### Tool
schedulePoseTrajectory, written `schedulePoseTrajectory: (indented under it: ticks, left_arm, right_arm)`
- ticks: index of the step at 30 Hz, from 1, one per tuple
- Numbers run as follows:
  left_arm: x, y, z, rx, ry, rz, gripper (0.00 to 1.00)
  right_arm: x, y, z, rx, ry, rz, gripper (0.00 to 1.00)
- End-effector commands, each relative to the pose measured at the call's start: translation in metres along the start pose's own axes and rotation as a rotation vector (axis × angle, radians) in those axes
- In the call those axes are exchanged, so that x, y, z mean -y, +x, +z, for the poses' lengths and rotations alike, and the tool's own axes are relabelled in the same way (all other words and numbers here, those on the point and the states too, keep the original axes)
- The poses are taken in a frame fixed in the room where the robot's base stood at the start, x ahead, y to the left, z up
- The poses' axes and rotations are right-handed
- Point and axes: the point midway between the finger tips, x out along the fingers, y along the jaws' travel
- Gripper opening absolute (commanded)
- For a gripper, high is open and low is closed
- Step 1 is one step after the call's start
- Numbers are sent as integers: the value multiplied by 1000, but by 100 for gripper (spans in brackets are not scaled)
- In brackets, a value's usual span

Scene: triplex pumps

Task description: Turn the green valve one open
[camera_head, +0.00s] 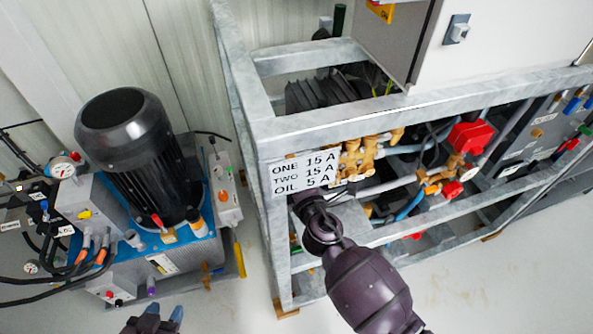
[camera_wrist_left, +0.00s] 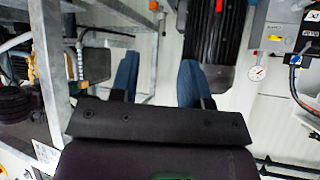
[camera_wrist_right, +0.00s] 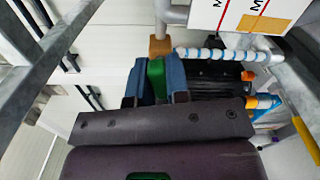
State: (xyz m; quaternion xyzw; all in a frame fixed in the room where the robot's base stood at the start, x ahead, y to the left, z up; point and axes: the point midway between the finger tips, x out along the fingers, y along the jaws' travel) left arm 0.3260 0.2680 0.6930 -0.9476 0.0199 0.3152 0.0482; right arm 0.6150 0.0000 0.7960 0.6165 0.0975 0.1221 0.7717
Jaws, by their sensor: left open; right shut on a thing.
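The green valve (camera_wrist_right: 156,78) shows in the right wrist view as a green handle, partly hidden between the two blue fingers of my right gripper (camera_wrist_right: 157,64). My right gripper is shut on it. In the head view my right arm reaches the frame's near corner, under the white label plate (camera_head: 305,173); the fingers and the valve's handle cannot be made out there. My left gripper (camera_head: 164,312) is at the bottom edge of the head view, away from the valve. In the left wrist view its blue fingers (camera_wrist_left: 157,82) are apart with nothing between them.
The grey metal frame (camera_head: 345,124) surrounds the pipes and brass fittings (camera_head: 358,158). Red valves (camera_head: 470,136) sit further right. A motor unit (camera_head: 128,140) stands at left, with hoses and a gauge. Bare floor (camera_head: 235,300) lies between the unit and the frame.

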Motion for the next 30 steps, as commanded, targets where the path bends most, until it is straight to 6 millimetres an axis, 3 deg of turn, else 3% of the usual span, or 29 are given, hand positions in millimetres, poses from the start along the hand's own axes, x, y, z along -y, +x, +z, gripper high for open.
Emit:
schedulePoseTrajectory:
  ticks: [7,15,30]
  left_arm:
    - [1,-1,-6,-11,3,1,43]
    - [3,-7,0,5,11,-1,43]
    - [1,-7,-3,0,4,-1,43]
  right_arm:
    - [-1,0,0,-1,-186,1,0]
    - [0,0,0,-1,-333,1,0]
    - [0,0,-1,-2,-399,0,0]
